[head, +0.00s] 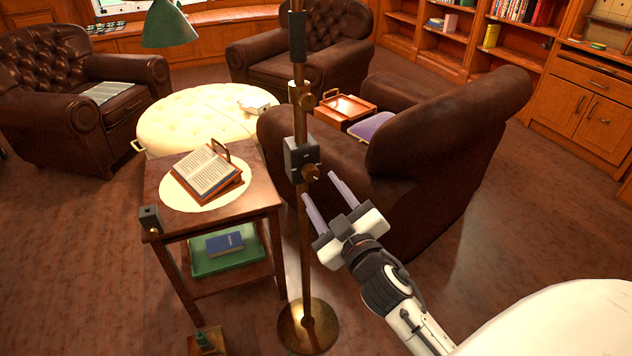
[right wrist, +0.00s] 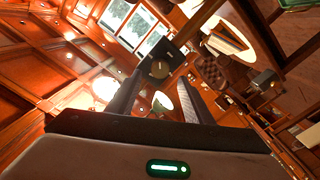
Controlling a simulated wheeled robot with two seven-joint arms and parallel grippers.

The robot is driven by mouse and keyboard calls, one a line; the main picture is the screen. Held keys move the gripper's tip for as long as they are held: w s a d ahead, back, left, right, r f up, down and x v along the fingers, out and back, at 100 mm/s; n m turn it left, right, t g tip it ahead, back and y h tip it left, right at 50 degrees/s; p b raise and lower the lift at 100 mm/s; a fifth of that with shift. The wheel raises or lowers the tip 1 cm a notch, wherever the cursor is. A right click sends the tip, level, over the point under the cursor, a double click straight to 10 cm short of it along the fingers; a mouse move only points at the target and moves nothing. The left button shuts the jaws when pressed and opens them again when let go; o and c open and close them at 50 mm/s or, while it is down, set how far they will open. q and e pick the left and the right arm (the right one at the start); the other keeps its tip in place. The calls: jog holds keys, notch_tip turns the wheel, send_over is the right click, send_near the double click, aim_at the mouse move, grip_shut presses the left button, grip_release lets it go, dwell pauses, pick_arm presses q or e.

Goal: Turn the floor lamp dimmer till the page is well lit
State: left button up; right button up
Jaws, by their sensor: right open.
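The floor lamp has a brass pole (head: 304,240), a round base (head: 308,326) and a green shade (head: 168,25) at upper left. A grey dimmer box (head: 295,155) with a brass knob (head: 311,172) sits on the pole. The open book (head: 207,171) lies tilted on a stand on the side table, in a bright pool of light. My right gripper (head: 322,186) is open, with its fingertips just short of the knob. In the right wrist view the knob (right wrist: 160,69) shows between the fingertips, with gaps either side. My left gripper is not in view.
The side table (head: 253,193) stands left of the pole and has a small grey box (head: 150,217) on its edge. A brown armchair (head: 440,130) is close behind my right gripper. A cream ottoman (head: 180,112) stands behind the table.

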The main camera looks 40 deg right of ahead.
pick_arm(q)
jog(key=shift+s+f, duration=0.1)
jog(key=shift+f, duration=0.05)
pick_arm(e)
jog(key=shift+v, duration=2.4)
pick_arm(q)
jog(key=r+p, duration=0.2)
jog(key=p, duration=0.1)
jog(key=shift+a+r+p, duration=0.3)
pick_arm(e)
jog(key=s+a+f+m+g+y, duration=0.1)
jog(key=s+a+f+g+y, duration=0.2)
jog(key=s+a+f, duration=0.5)
jog(key=s+a+f+g+y, duration=0.4)
jog(key=s+a+f, duration=0.4)
jog(key=f, duration=0.6)
jog(key=shift+s+a+f+m+g, duration=0.35)
jog(key=shift+a+g, duration=0.2)
jog(key=shift+g, duration=0.35)
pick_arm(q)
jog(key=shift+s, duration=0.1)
